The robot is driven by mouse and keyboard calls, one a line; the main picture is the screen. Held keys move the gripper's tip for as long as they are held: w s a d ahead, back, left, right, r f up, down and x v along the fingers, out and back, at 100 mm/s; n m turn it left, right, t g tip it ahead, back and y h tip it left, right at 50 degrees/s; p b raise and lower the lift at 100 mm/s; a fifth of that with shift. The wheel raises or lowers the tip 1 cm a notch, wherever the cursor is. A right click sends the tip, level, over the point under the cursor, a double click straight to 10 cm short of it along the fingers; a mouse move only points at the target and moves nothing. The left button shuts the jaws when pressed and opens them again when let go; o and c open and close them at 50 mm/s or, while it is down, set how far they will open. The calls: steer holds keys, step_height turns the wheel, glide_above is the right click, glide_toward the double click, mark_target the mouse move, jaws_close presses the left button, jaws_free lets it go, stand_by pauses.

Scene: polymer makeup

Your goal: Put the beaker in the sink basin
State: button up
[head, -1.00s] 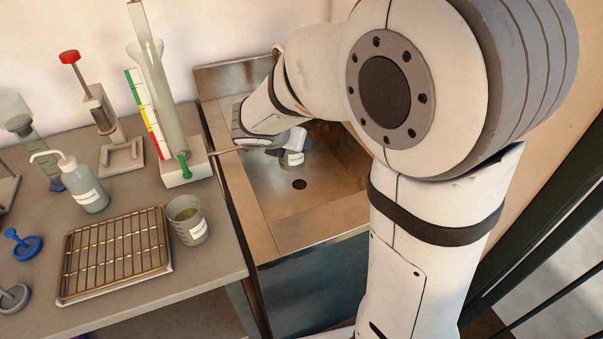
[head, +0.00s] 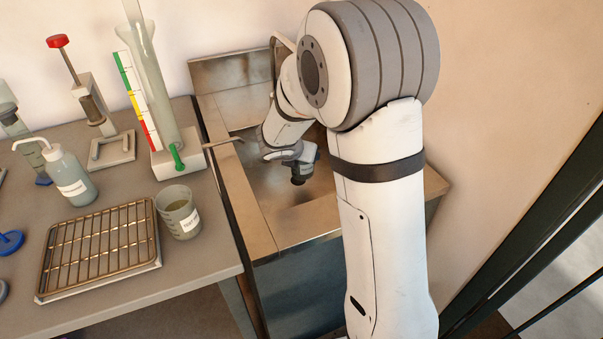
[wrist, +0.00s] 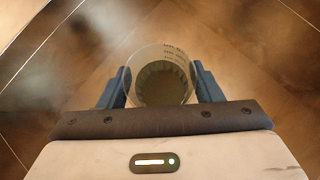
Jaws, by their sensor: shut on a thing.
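My gripper (wrist: 163,88) is shut on a clear beaker (wrist: 160,62) with printed marks on its wall. In the wrist view the beaker sits between the two blue fingers, and I look down into its mouth. In the head view my gripper (head: 302,168) is inside the outline of the metal sink basin (head: 262,190), and the beaker cannot be made out there. The basin's brown metal floor and creases fill the wrist view around the beaker. I cannot tell whether the beaker touches the floor.
Another labelled beaker (head: 178,213) stands on the grey bench beside a wire rack tray (head: 100,245). A wash bottle (head: 70,175) and a tall cylinder on a stand (head: 178,160) are behind.

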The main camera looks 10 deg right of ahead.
mark_target(302, 167)
steer(key=shift+f+b, duration=1)
steer(key=shift+f, duration=1.45)
steer(key=shift+f+b, duration=0.3)
steer(key=o, duration=1.1)
steer(key=shift+r, duration=0.1)
steer(key=shift+c, duration=0.2)
